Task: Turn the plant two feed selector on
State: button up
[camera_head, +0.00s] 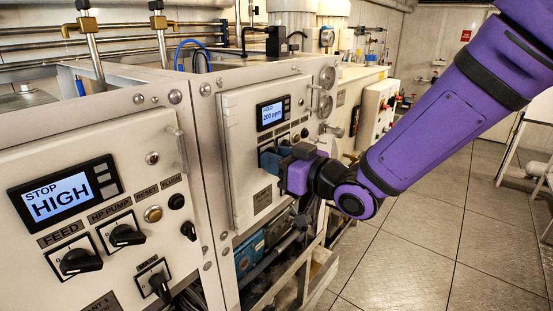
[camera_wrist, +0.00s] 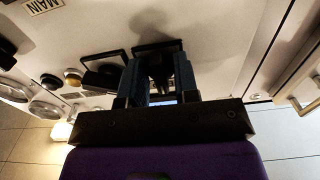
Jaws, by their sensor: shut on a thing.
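The plant two panel (camera_head: 237,118) is the farther white cabinet front, with a lit display (camera_head: 271,114) reading 200 ppm. My gripper (camera_head: 268,159) is at this panel, just below the display, and hides most of the controls there. In the wrist view my gripper (camera_wrist: 158,72) has its two fingers closed around the feed selector (camera_wrist: 157,46), a black knob at the end of its row. Which way the knob points is hidden by the fingers. Another black selector (camera_wrist: 103,74) sits beside it, apart from the fingers.
The nearer panel (camera_head: 110,150) has a display (camera_head: 64,195) reading STOP HIGH, plus its own feed knob (camera_head: 80,262) and pump knob (camera_head: 126,235). A MAIN label (camera_wrist: 43,5) and round buttons (camera_wrist: 73,77) are near my gripper.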

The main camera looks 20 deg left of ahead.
dwell(0.3)
jog(key=o, duration=0.6)
jog(key=shift+d, duration=0.1)
jog(key=v, duration=1)
jog(key=shift+s+d, duration=0.2)
jog(key=shift+d, duration=0.1)
jog(key=w+d+r+m+t+h, duration=0.1)
jog(key=d+r+m+t+h, duration=0.1)
jog(key=d+h, duration=0.35)
jog(key=w+d+r+m+t+h, duration=0.1)
jog(key=w+d+m+h, duration=0.15)
jog(key=d, duration=0.65)
jog(key=w+d+r+m+t+h, duration=0.1)
jog(key=d+r+m+t+h, duration=0.15)
jog(key=d+h, duration=0.35)
jog(key=s+d+m+g+h, duration=0.1)
jog(key=s+d+m+g, duration=0.1)
jog(key=s+d, duration=0.3)
jog(key=s+d+r+m+g, duration=0.1)
jog(key=s+d, duration=0.3)
jog(key=s, duration=0.4)
jog(key=s+d+m+g+h, duration=0.1)
jog(key=s+d+m+g, duration=0.2)
jog(key=s+d+g, duration=0.1)
jog(key=shift+s+d+r+h, duration=0.2)
jog(key=shift+s+d+h, duration=0.1)
jog(key=shift+s+d, duration=0.7)
